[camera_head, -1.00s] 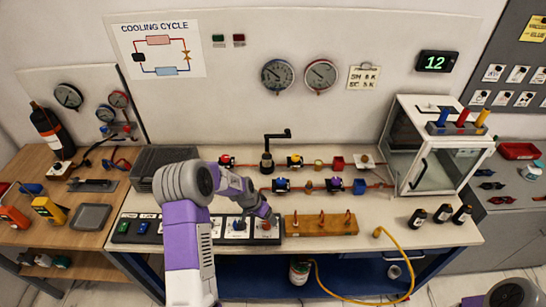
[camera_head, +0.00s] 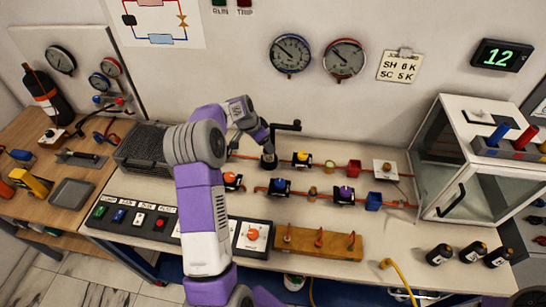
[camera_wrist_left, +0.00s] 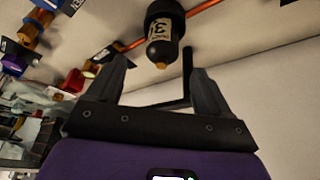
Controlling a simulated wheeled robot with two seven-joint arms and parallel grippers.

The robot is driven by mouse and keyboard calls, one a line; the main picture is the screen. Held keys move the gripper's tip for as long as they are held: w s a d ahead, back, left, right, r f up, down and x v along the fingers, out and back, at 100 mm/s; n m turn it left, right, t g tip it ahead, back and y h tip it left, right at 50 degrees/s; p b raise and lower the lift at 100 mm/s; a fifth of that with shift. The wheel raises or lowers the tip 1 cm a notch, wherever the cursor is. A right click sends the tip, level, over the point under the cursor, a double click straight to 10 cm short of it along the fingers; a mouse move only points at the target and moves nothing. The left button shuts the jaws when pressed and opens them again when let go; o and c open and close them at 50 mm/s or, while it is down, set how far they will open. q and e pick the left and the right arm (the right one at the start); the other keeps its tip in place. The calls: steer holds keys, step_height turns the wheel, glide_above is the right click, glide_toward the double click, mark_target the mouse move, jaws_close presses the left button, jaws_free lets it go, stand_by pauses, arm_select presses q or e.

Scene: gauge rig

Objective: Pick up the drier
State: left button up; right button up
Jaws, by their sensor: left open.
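A dark upright cylinder, which looks like the drier (camera_head: 268,160), stands on the red pipe run at the back of the bench. In the left wrist view the drier (camera_wrist_left: 164,38) appears upside down, with a pale label and a copper-coloured end. A black L-shaped handle (camera_head: 287,126) is beside its top. My left gripper (camera_head: 264,140) is just above and behind the drier in the head view. In the left wrist view its two fingers (camera_wrist_left: 158,75) are apart, with the drier ahead of them, not held. My right gripper is out of view.
Valves with coloured knobs (camera_head: 302,158) line the red pipes right of the drier. A glass-sided cabinet (camera_head: 470,190) stands at the right. A wooden block (camera_head: 318,243) with red hooks and a switch panel (camera_head: 140,218) are in front. A wire basket (camera_head: 142,148) is at the left.

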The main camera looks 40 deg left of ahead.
mark_target(265, 152)
arm_select(q)
steer(key=x, duration=0.1)
steer(key=b+x, duration=0.1)
steer(key=x, duration=0.1)
steer(key=shift+s+f, duration=0.15)
steer(key=shift+s, duration=0.2)
steer(key=shift+w+f, duration=0.15)
steer(key=shift+f, duration=0.5)
steer(key=x, duration=0.4)
steer(key=shift+w+a+f, duration=0.15)
steer(key=shift+w+f, duration=0.05)
steer(key=shift+w, duration=0.15)
steer(key=c, duration=1.2)
